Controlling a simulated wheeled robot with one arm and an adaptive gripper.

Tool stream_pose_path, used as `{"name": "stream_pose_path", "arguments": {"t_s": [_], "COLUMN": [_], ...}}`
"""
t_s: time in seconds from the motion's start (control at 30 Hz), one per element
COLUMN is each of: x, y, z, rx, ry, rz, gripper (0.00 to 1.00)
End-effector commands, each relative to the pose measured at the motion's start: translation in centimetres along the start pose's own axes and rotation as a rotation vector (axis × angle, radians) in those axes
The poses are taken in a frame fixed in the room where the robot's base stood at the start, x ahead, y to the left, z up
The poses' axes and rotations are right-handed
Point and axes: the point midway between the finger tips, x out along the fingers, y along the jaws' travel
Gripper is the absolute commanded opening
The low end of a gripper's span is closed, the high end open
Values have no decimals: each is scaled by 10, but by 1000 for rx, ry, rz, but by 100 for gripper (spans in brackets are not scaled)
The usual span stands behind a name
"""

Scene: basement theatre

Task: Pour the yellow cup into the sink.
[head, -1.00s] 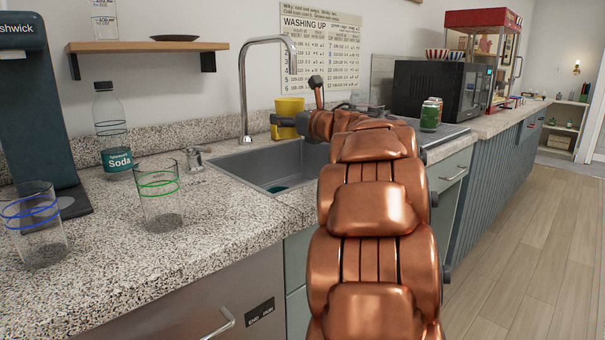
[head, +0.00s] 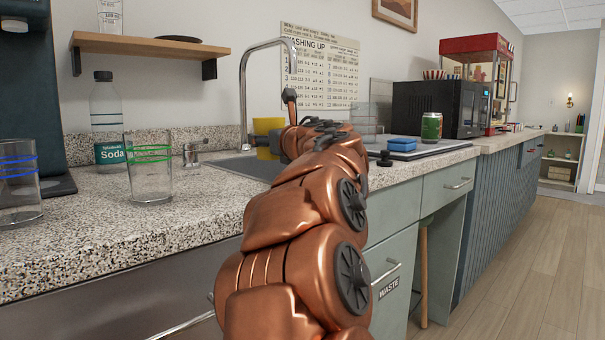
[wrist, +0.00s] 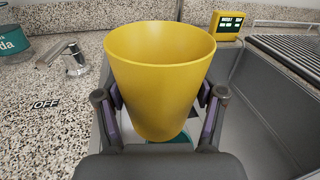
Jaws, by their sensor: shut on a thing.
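The yellow cup (wrist: 158,75) fills the middle of the wrist view. My gripper (wrist: 160,108) is shut on it, with one finger on each side. The cup looks close to upright, and its contents cannot be seen. In the head view the yellow cup (head: 266,130) shows near the faucet, partly hidden by my arm and gripper. The grey sink (wrist: 255,120) lies below and around the cup in the wrist view. In the head view the sink (head: 240,168) is largely hidden behind my arm.
A chrome faucet (head: 243,95) arches beside the cup. A soda bottle (head: 107,120), a green-ringed glass (head: 149,168) and a blue-ringed glass (head: 18,185) stand on the left counter. A blue sponge (head: 402,142), green can (head: 431,127) and microwave (head: 436,108) are at right.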

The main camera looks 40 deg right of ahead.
Motion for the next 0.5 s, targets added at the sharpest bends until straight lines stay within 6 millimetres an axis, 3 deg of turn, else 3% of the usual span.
{"name": "stream_pose_path", "arguments": {"t_s": [0.5], "x": [-2], "y": [7], "z": [-6], "rx": [4], "ry": [0], "rz": [-12], "gripper": [34]}}
